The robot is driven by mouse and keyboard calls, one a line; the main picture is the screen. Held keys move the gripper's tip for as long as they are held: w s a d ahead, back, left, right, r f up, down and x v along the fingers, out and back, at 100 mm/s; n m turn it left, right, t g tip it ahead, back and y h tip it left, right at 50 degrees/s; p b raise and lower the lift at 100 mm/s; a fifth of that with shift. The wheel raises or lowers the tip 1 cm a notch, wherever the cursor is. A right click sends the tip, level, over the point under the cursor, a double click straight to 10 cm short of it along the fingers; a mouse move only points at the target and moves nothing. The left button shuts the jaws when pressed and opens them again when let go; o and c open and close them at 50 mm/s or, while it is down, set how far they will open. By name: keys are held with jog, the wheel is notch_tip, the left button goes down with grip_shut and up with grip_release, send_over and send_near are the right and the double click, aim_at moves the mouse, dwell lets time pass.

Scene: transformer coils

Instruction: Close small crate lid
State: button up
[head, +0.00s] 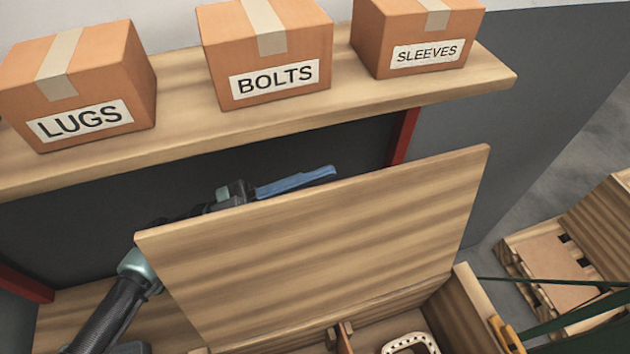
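The small crate's wooden lid (325,240) stands raised and tilted in the middle of the head view, hinged near the bottom. Below it is the crate (472,300), open, with its right wall showing and the rest cut off by the frame's lower edge. My gripper (300,181) is behind the lid's top edge, with blue fingers pointing right. The lid hides part of my gripper and arm. I cannot tell whether the fingers touch the lid or how far apart they are.
A wooden shelf (185,140) above holds boxes marked LUGS (75,85), BOLTS (265,50) and SLEEVES (415,35). A red post (403,137) stands under the shelf. A white handle-shaped piece (410,343) lies in the crate. Another wooden crate (570,245) is at right.

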grip_shut()
dwell(1.4)
